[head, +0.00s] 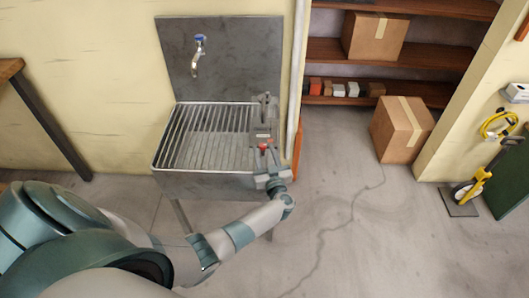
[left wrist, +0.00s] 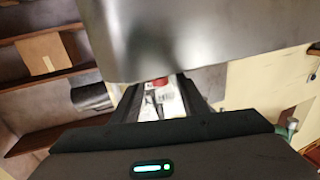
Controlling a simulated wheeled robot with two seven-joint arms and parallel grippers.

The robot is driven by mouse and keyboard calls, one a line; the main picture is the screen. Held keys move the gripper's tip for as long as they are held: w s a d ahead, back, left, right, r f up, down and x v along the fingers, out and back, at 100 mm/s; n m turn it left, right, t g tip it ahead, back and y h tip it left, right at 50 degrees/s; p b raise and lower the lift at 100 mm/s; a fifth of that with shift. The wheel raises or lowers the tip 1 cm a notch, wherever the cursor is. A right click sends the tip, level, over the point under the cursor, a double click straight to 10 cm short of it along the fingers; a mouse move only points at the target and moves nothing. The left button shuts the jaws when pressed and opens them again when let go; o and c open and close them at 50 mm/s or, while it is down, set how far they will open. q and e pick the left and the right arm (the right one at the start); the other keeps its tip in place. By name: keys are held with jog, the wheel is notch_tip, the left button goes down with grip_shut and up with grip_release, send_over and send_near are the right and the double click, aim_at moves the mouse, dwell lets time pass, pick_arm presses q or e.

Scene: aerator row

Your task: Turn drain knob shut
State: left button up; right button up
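A steel sink (head: 205,180) with a slatted grate stands against the wall. A small red knob (head: 263,147) sits on the panel at its right side, near the front. It also shows in the left wrist view as a red spot (left wrist: 160,82), partly hidden by a grey metal surface. My left gripper (head: 266,168) is at the sink's front right corner, right by the red knob. In the left wrist view its fingers (left wrist: 158,98) stand apart with the red knob beyond and between them. I cannot tell whether they touch it. My right gripper is not in view.
A blue-handled tap (head: 198,55) is on the steel backsplash (head: 225,80). A grey fitting (head: 264,102) stands on the sink's back right. A pipe (head: 297,70) runs beside it. A cardboard box (head: 401,130) stands on the floor by the shelves (head: 435,56).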

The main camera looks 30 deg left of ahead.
pick_arm(q)
grip_shut()
